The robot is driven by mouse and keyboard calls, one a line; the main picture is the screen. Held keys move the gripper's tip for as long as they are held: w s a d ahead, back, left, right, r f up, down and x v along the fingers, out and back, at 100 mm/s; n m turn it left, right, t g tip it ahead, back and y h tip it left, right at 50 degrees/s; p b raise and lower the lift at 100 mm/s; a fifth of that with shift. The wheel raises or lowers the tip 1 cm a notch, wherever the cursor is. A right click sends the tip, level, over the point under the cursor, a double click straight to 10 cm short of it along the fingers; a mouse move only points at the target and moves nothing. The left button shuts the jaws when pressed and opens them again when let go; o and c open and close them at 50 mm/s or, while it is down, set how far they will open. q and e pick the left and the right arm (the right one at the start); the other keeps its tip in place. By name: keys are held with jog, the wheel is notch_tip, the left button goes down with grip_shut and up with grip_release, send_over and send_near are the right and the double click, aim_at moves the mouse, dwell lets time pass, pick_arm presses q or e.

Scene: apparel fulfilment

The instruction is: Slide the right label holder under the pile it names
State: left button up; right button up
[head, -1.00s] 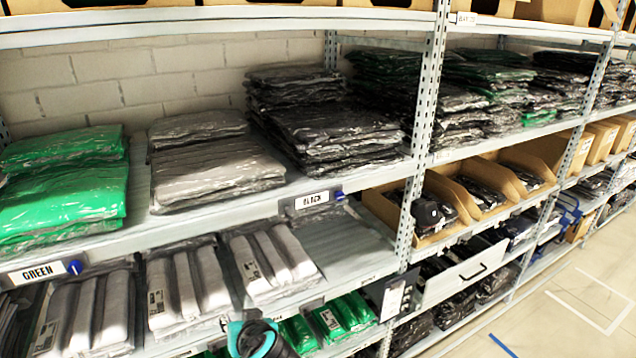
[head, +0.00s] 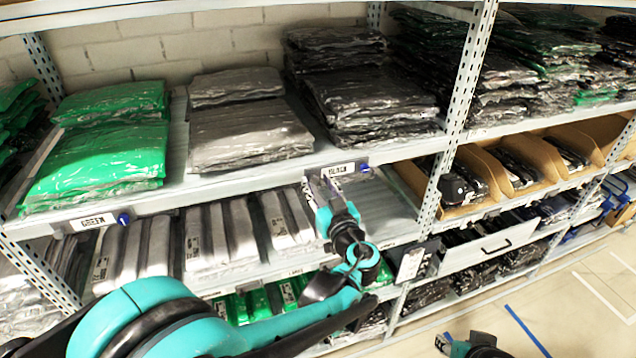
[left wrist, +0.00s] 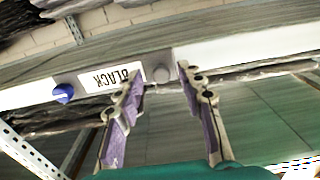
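The BLACK label holder (head: 340,169) sits on the upper shelf's front edge, between the grey pile (head: 245,130) and the black pile (head: 370,105). It has a blue knob at its right end in the head view. In the left wrist view the label holder (left wrist: 110,78) appears upside down, with a grey knob at its other end. My left gripper (head: 318,190) is at that grey end; in the left wrist view its fingers (left wrist: 162,88) are apart, either side of the grey knob. I cannot tell whether they touch it. My right gripper (head: 472,346) is low at the bottom edge.
The GREEN label holder (head: 92,222) is on the same edge below the green pile (head: 110,150). White bagged garments (head: 220,235) fill the shelf beneath. A perforated upright (head: 455,130) stands right of the black pile. Cardboard bins (head: 480,175) lie beyond it.

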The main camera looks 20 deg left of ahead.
pick_arm(q)
jog(key=shift+w+a, duration=0.15)
jog(key=shift+a, duration=0.05)
jog(key=shift+c, duration=0.3)
grip_shut()
jog(key=w+d, duration=0.3)
jog(key=d, duration=0.1)
jog(key=w+d+b, duration=0.1)
jog(key=w+d, duration=0.2)
jog(key=d, duration=0.2)
jog(key=w+d+b, duration=0.1)
jog(key=w+d, duration=0.2)
jog(key=d, duration=0.2)
jog(key=shift+w+d, duration=0.1)
jog(key=shift+w, duration=0.2)
jog(key=shift+o, duration=0.3)
grip_release()
